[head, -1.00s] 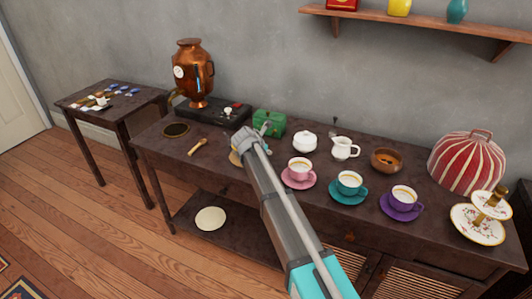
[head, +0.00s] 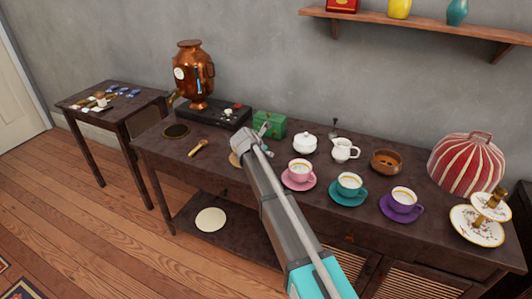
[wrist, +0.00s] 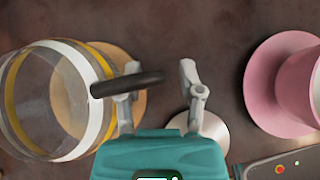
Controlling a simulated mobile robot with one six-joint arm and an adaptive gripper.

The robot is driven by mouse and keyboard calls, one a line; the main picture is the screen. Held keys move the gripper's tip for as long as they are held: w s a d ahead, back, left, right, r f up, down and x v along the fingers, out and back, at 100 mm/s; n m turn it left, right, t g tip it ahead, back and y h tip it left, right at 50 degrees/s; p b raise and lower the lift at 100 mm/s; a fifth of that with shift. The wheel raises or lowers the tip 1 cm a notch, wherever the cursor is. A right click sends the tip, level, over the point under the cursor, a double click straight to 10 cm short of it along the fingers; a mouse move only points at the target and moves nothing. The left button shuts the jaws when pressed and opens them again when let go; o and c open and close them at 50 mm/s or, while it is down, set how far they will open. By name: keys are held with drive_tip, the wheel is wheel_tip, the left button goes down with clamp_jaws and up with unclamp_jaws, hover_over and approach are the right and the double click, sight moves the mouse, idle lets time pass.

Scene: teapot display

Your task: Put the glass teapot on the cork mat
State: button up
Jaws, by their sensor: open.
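The glass teapot (wrist: 62,100), clear with white and yellow bands, fills the left of the wrist view. Its dark handle (wrist: 128,84) reaches right, crosses in front of my left finger and ends in the gap between the fingers. My gripper (wrist: 160,82) is open, with its right finger clear of the handle. The round tan cork mat (wrist: 137,104) shows partly behind the teapot and handle. I cannot tell whether the teapot touches it. In the head view the mat (head: 235,159) peeks out left of my gripper (head: 262,130); the teapot cannot be made out clearly there.
A pink cup (head: 299,169) on its saucer stands close to the right, with teal (head: 349,183) and purple (head: 403,198) cups beyond. A green box (head: 269,124) is behind my gripper. A wooden tool (head: 197,148) and a dark round mat (head: 176,130) lie left.

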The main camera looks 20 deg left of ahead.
drive_tip(key=p+v, duration=0.7)
drive_tip(key=v, duration=0.4)
drive_tip(key=shift+r+p, duration=0.15)
drive_tip(key=shift+p, duration=0.2)
idle(0.6)
drive_tip(key=d+m, duration=0.2)
drive_tip(key=d, duration=0.3)
drive_tip(key=d+f+m+g, duration=0.1)
drive_tip(key=d+m, duration=0.2)
drive_tip(key=d, duration=0.2)
drive_tip(key=d+f+m+g+h, duration=0.1)
drive_tip(key=d+m, duration=0.1)
drive_tip(key=d, duration=0.4)
drive_tip(key=shift+s+m, duration=0.15)
drive_tip(key=shift+m, duration=0.25)
drive_tip(key=s+d+f+m+g+y, duration=0.1)
drive_tip(key=s+d+m+g, duration=0.1)
drive_tip(key=s+d+m, duration=0.4)
drive_tip(key=s+d+f+m+g+y, duration=0.1)
drive_tip(key=s+d+m+g, duration=0.1)
drive_tip(key=s+d+m, duration=0.4)
drive_tip(key=s+d+f+m+g+y, duration=0.1)
drive_tip(key=s+d+m, duration=0.5)
drive_tip(key=d+m, duration=0.7)
drive_tip(key=d+g, duration=0.1)
drive_tip(key=d, duration=0.8)
drive_tip(key=shift+s+f+g, duration=0.2)
drive_tip(key=shift+s+g, duration=0.1)
drive_tip(key=shift+g, duration=0.1)
